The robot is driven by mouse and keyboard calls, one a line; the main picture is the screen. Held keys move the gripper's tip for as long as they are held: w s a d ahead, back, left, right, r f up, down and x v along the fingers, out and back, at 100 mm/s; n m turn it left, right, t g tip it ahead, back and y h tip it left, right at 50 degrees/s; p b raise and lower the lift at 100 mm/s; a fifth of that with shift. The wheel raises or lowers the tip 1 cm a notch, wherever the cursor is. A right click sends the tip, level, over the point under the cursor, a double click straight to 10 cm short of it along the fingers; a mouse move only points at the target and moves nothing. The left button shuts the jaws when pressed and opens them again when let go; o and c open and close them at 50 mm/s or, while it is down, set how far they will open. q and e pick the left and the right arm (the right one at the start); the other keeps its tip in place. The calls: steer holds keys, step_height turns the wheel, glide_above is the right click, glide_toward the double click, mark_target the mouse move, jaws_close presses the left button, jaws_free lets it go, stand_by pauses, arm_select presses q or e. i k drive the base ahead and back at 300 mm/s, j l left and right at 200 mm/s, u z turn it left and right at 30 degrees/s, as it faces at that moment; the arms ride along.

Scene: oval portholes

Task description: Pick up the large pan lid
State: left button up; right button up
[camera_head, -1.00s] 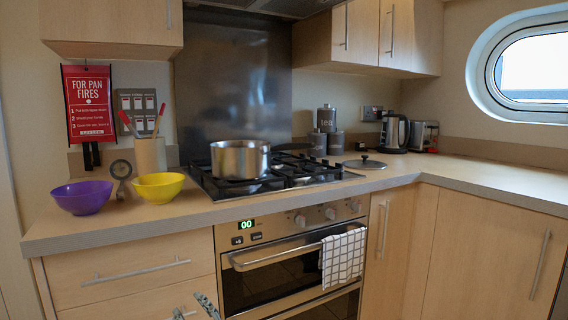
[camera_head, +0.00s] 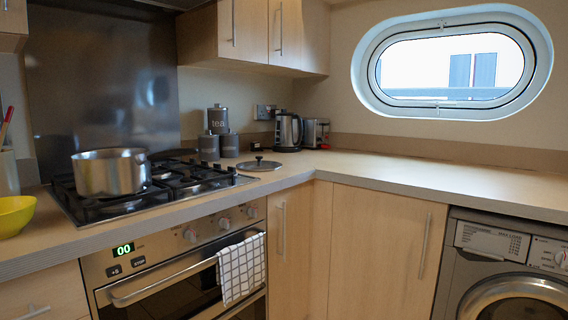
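The pan lid (camera_head: 259,164) is a flat grey disc with a dark knob on top. It lies on the counter to the right of the hob, near the inner corner of the worktop. The steel pan (camera_head: 111,173) stands uncovered on the left part of the hob. Neither of my grippers shows in the view now.
The gas hob (camera_head: 185,183) is left of the lid. Grey canisters (camera_head: 209,148), a kettle (camera_head: 288,131) and a toaster (camera_head: 315,133) stand behind it. A yellow bowl (camera_head: 14,214) is at the left edge. The right counter (camera_head: 420,178) is clear. A checked towel (camera_head: 241,268) hangs below.

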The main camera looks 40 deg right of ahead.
mark_target(258, 165)
steer(key=i+l+z, duration=0.25)
steer(key=z, duration=0.15)
steer(key=i+l+z, duration=0.1)
steer(key=i+z, duration=0.75)
steer(key=i+j, duration=0.05)
